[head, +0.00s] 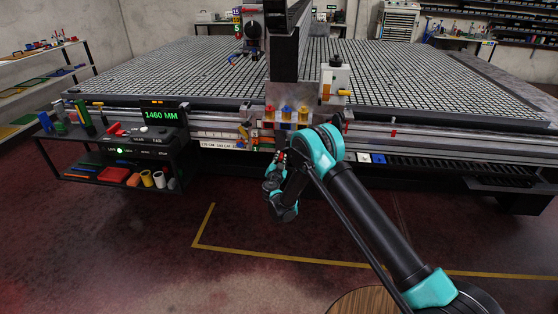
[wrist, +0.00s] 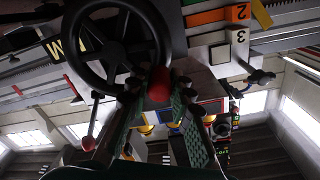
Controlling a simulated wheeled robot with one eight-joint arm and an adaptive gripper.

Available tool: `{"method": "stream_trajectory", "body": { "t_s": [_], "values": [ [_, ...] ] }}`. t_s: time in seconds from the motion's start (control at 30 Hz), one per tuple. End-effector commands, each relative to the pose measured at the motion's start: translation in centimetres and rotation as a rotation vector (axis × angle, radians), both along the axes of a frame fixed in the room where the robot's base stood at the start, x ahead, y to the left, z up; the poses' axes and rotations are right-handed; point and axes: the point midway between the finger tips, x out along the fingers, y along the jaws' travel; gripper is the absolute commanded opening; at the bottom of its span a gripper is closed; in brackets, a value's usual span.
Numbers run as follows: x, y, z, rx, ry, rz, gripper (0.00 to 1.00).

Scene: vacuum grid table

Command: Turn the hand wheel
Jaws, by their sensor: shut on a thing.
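The black spoked hand wheel (wrist: 117,42) fills the upper left of the wrist view. A red knob (wrist: 159,83) sits at its rim. My gripper (wrist: 157,90) has its two green-padded fingers on either side of the red knob, shut on it. In the head view my gripper (head: 281,160) is at the front edge of the grid table, below the red, yellow and blue parts. The wheel is hidden or too small to make out there.
The grid table (head: 180,75) spans the back. A dark shelf cart (head: 110,150) with a display reading 1460 MM stands at left. In the wrist view a red-ended lever (wrist: 89,143) is at lower left. The floor in front is clear.

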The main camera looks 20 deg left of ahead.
Motion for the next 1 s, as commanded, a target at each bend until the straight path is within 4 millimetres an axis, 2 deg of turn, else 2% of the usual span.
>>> {"method": "stream_trajectory", "body": {
  "t_s": [0.13, 0.43, 0.47, 0.6, 0.87, 1.0],
  "values": [
    [-0.1, 0.09, 0.41, 0.063, 0.014, 0.005, 0.0],
    [-0.15, 0.25, 0.52, 0.069, 0.014, 0.009, 0.0],
    [-0.15, 0.26, 0.52, 0.068, 0.014, 0.009, 0.24],
    [-0.12, 0.19, 0.5, 0.068, 0.014, 0.008, 0.42],
    [-0.07, 0.03, 0.44, 0.067, 0.015, 0.005, 0.42],
    [-0.77, -0.1, 0.43, 0.067, 0.015, 0.005, 0.42]
  ]
}}
